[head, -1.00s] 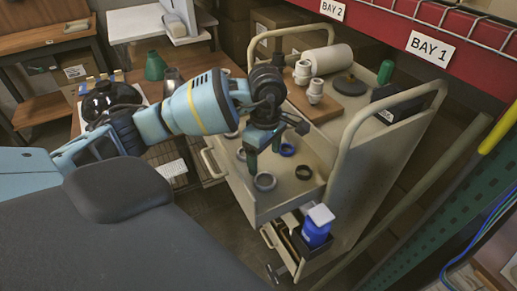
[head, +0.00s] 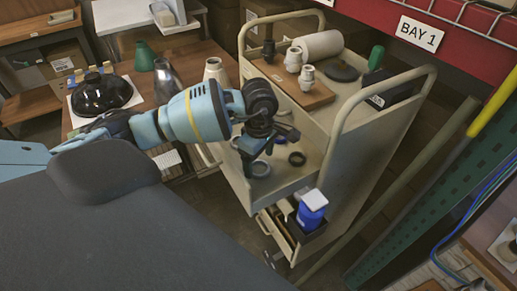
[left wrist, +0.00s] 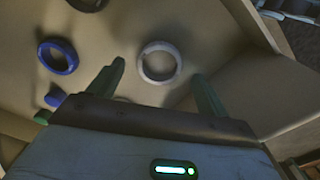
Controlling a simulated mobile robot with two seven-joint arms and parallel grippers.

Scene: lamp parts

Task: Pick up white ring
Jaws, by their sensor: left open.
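My left gripper (head: 252,156) hangs over the drawer, open and empty, partly covering the ring's upper edge in the head view. In the left wrist view, the gripper's (left wrist: 160,75) green fingers are spread wide, with no visible contact with the ring. My right gripper is not in view.
A blue ring (left wrist: 70,66) and a dark ring (head: 303,163) lie nearby in the drawer. Another blue part (left wrist: 54,98) is partly hidden by my gripper. Drawer walls enclose the space.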

